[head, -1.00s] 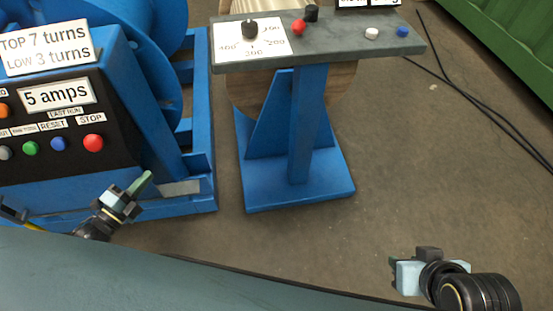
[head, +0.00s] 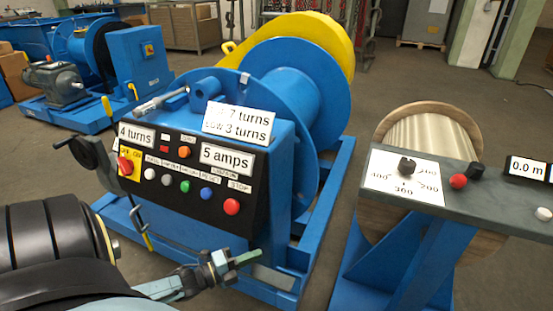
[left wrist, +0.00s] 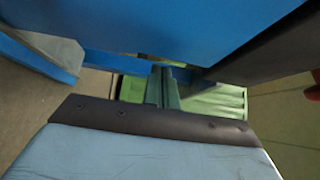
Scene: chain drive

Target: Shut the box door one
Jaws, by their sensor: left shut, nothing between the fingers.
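I cannot make out an open box door marked one in either view. A blue upright box (head: 130,72) with a small yellow switch plate stands at the back left in the head view. My left gripper (head: 248,257) is in front of the blue control console (head: 285,150), low and near its front edge. Its fingers are shut and empty. In the left wrist view the shut fingers (left wrist: 163,87) are below a large blue surface (left wrist: 170,30). My right gripper is not in view.
The console has labels, coloured buttons and a hand crank (head: 95,155) at its left. A blue drum (head: 295,100) and yellow wheel (head: 318,40) stand behind it. A grey-topped stand (head: 490,195) with knobs is at the right. Open floor (head: 440,75) lies behind.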

